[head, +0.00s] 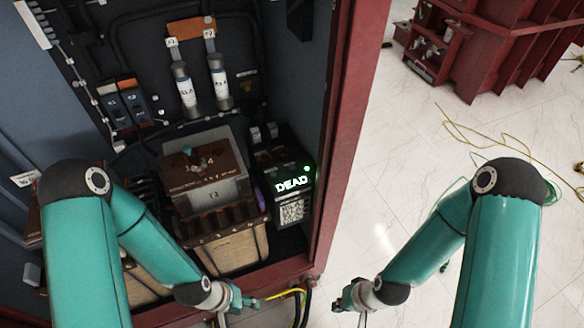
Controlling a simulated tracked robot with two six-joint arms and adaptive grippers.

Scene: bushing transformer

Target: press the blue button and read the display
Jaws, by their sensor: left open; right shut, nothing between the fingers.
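A black box with a lit display (291,184) stands at the right inside the cabinet. The display reads "DEAD" in bright letters, and a green light (306,168) glows above its right end. I cannot make out a blue button for certain. My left gripper (246,301) is open, below and left of the display, near the cabinet's lower front edge, apart from the box. My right gripper (343,302) is shut and empty, to the right of the cabinet's lower corner. Both grippers show small.
A brown-and-grey transformer block (212,190) stands left of the display box. Two cylindrical fuses (185,88) hang above. The red cabinet frame (346,125) bounds the right side. Yellow cables (296,293) run between the grippers. Open white floor (400,170) lies to the right.

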